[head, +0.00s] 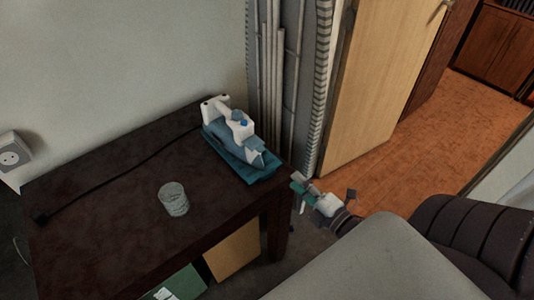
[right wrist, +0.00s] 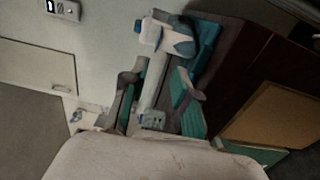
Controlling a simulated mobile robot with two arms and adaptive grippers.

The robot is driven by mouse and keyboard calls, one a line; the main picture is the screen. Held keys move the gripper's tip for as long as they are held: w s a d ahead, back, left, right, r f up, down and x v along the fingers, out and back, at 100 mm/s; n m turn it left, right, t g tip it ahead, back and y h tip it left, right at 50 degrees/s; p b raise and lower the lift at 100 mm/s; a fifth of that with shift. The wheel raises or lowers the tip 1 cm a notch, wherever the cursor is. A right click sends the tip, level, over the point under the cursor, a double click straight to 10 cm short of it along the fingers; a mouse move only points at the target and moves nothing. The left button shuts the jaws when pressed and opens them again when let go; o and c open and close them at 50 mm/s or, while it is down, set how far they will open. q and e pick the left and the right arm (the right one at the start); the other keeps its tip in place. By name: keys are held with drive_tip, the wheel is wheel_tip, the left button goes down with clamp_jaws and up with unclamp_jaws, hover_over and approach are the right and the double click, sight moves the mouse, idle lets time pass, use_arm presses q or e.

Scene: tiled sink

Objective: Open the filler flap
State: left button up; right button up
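A white and blue steam iron (head: 240,132) lies on a teal base (head: 233,160) at the right end of the dark table. It also shows at the top of the right wrist view (right wrist: 178,38). The filler flap is too small to make out, so I cannot tell how it stands. My right gripper (head: 303,190) is just off the table's right corner, apart from the iron and in front of it. In the right wrist view its fingers (right wrist: 157,88) are spread with a gap between them, and the iron shows beyond. My left gripper is not in view.
A clear glass (head: 173,198) stands on the dark table (head: 115,212), left of the iron. A black cord (head: 110,180) runs across the tabletop. A wall socket (head: 12,155) is at the left. Boxes (head: 235,252) sit below the table. Orange floor (head: 400,150) is open beyond the door (head: 375,80).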

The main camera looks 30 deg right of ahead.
drive_tip(key=p, duration=0.1)
approach(255, 145)
drive_tip(key=w, duration=0.5)
drive_tip(key=shift+w+f, duration=0.1)
drive_tip(key=shift+w, duration=0.15)
clamp_jaws()
